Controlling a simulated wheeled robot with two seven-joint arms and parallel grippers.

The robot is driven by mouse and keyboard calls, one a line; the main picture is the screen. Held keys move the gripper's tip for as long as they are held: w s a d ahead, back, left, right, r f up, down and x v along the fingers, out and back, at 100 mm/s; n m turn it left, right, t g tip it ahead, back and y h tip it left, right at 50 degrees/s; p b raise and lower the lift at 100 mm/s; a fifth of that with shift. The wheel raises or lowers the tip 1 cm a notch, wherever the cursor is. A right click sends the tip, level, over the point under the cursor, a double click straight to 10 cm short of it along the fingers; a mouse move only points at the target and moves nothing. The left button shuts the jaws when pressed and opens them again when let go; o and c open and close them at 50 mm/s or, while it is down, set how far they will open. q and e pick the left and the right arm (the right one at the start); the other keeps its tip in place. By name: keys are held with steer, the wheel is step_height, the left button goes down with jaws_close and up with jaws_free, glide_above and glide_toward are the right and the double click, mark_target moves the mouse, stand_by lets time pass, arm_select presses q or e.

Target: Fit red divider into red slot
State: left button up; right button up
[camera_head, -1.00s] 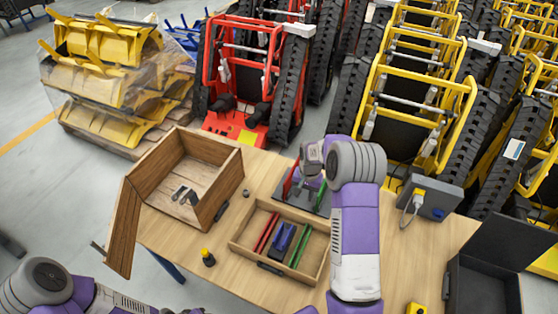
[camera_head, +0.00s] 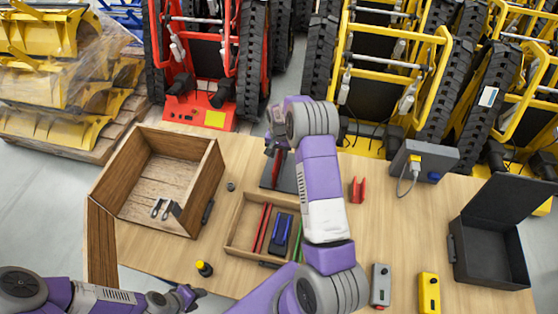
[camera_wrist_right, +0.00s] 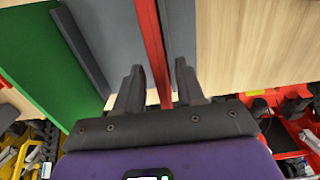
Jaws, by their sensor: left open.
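My right gripper (camera_head: 279,143) is over a dark grey fixture (camera_head: 288,180) at the table's back middle. An upright red strip (camera_head: 276,168) shows at the fixture. In the right wrist view, a red divider-like plate (camera_wrist_right: 151,35) runs between the fingertips of my right gripper (camera_wrist_right: 158,75), with gaps visible on both sides. I cannot tell how the plate sits in the fixture. A wooden tray (camera_head: 236,229) holds red strips (camera_head: 262,228), a blue piece (camera_head: 281,234) and a green strip (camera_head: 297,240). My left gripper (camera_head: 187,294) is open and empty at the table's front edge.
A small red U-shaped piece (camera_head: 357,189) stands right of my right arm. An open wooden box (camera_head: 205,190) is at left. A black case (camera_head: 490,268), a grey box (camera_head: 425,160) and yellow and grey devices (camera_head: 429,292) (camera_head: 380,285) are at right.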

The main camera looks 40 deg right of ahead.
steer(key=shift+f, duration=0.15)
steer(key=shift+w, duration=0.1)
jaws_close()
